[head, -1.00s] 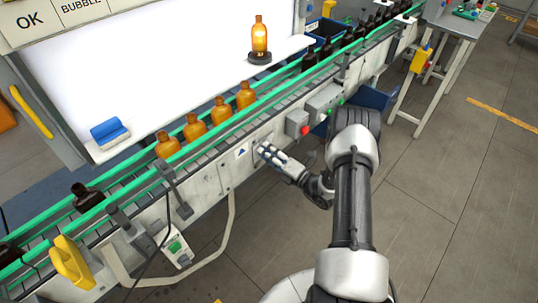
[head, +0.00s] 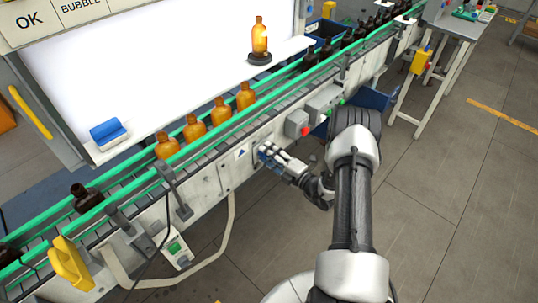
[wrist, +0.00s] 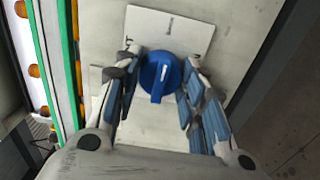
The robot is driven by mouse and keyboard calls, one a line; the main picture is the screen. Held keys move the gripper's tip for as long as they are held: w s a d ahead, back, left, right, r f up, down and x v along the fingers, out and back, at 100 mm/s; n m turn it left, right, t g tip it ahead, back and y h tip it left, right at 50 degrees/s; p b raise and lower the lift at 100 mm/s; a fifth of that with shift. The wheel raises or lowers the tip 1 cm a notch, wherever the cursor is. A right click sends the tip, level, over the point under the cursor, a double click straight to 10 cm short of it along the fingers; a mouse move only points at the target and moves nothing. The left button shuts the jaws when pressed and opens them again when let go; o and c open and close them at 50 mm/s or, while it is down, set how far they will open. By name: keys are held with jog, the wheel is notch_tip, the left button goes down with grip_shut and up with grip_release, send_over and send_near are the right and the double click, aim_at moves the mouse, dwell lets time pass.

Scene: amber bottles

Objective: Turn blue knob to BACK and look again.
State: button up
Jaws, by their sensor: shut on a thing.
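The blue knob (wrist: 160,75) sits on a pale plate (wrist: 170,28) on the conveyor's side panel. In the head view my gripper (head: 266,154) is at the conveyor's front face, and the fingers mostly hide the knob. An amber bottle (head: 260,38) stands glowing on a dark round base (head: 259,58) in front of the white panel (head: 170,60). No lettering by the knob is readable.
Several amber bottles (head: 194,129) stand on the conveyor between green rails (head: 120,198). A grey box with a red button (head: 298,124) is just right of my gripper. A yellow handle (head: 70,262) is at lower left. The floor (head: 440,180) at right is clear.

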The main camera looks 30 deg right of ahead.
jog(key=o, duration=1.1)
jog(key=v, duration=1.2)
